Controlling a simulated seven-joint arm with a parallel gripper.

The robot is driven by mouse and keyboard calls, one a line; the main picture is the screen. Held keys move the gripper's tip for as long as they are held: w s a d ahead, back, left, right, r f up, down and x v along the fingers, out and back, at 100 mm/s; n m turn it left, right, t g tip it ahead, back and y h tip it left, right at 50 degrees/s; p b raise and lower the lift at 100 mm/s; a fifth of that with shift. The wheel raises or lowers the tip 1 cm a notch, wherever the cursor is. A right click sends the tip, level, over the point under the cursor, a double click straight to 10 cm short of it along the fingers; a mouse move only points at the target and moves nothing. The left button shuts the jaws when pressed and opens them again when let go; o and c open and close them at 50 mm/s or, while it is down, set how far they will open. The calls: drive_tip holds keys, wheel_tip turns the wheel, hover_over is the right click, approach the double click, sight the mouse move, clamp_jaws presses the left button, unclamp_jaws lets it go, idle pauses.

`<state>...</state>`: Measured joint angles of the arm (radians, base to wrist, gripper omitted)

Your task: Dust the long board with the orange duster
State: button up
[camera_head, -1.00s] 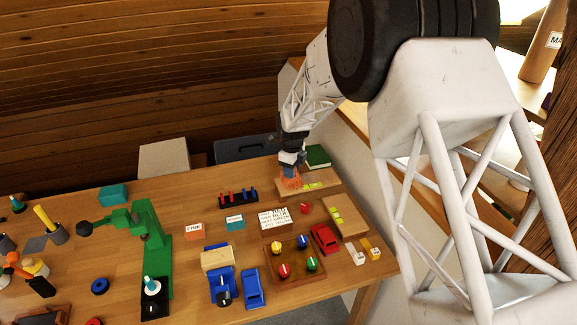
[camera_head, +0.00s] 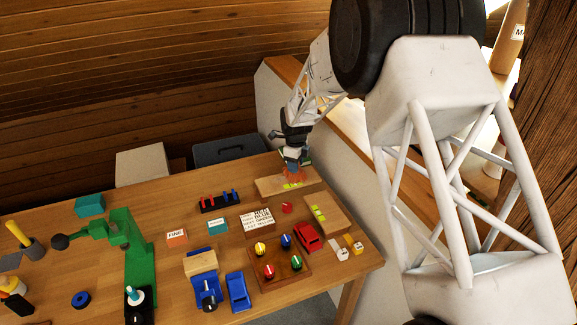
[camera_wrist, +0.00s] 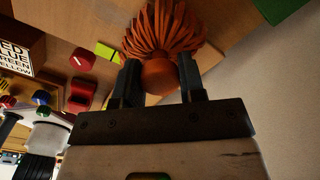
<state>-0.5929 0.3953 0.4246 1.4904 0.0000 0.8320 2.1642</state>
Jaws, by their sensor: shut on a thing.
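My gripper (camera_head: 293,162) is shut on the handle of the orange duster (camera_head: 294,175), which points bristles-down. In the wrist view the duster (camera_wrist: 162,35) spreads its bristles beyond my two fingers (camera_wrist: 158,80), with its round orange handle end between them. A pale wooden board (camera_head: 266,187) lies at the table's far right, under the duster. The bristles appear to touch the board, but the exact contact is hard to tell.
A pale wall or panel borders the table's right side.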

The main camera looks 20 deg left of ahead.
drive_tip(key=shift+w+d+f, duration=0.2)
drive_tip(key=shift+w+d, duration=0.1)
drive_tip(key=shift+w, duration=0.05)
drive_tip(key=shift+r, duration=0.15)
drive_tip(key=shift+s+a, duration=0.55)
drive_tip(key=shift+s, duration=0.05)
drive_tip(key=shift+s+a, duration=1.35)
drive_tip(key=shift+a, duration=0.05)
drive_tip(key=shift+c, duration=0.5)
drive_tip(key=shift+s+a, duration=2.1)
drive_tip(key=shift+d+r, duration=0.1)
drive_tip(key=shift+r, duration=4.05)
